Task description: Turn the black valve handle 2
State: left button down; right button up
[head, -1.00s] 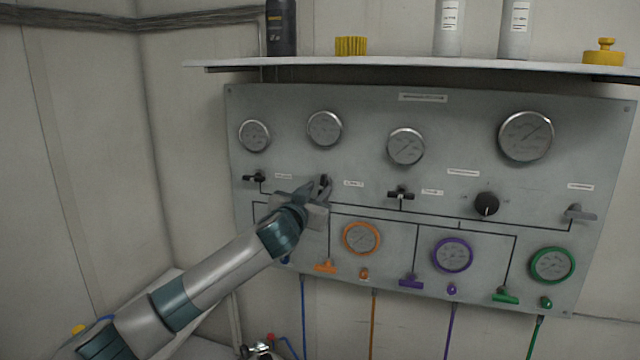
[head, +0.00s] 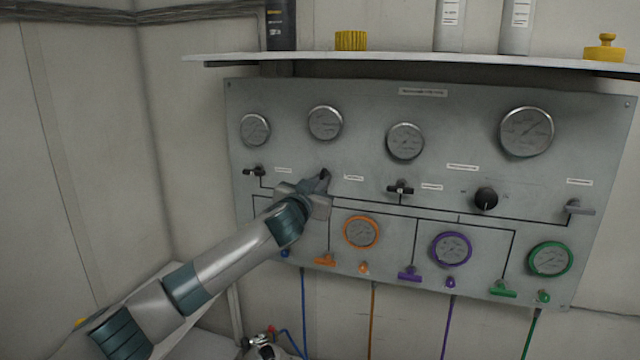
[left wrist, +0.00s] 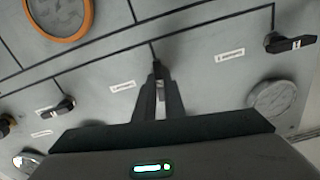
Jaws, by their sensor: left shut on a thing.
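The black valve handle in second place from the left (head: 325,173) is on the grey panel, mostly hidden by my left gripper (head: 318,186). My left gripper is shut on this handle. In the left wrist view the two dark fingers (left wrist: 159,92) close around it, and little of the handle shows between them. Another black valve handle (head: 255,171) is to the left and lies crosswise; it also shows in the left wrist view (left wrist: 290,43). A third black handle (head: 400,189) is to the right. The labels are too small to read. My right gripper is not in view.
The grey panel (head: 460,100) carries several round gauges, a black knob (head: 486,199) and a grey lever (head: 579,208). Coloured handles line its lower edge. A shelf (head: 400,60) with bottles juts out above. The space in front of the panel's right half is clear.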

pick_arm(q)
jog(key=shift+m, duration=0.3)
jog(key=shift+f+m+p, duration=0.1)
jog(key=shift+m+p, duration=1.4)
jog(key=shift+m, duration=6.3)
jog(key=shift+d, duration=0.1)
jog(key=c, duration=1.8)
grip_release()
jog(key=shift+c, duration=0.2)
jog(key=shift+s, duration=0.15)
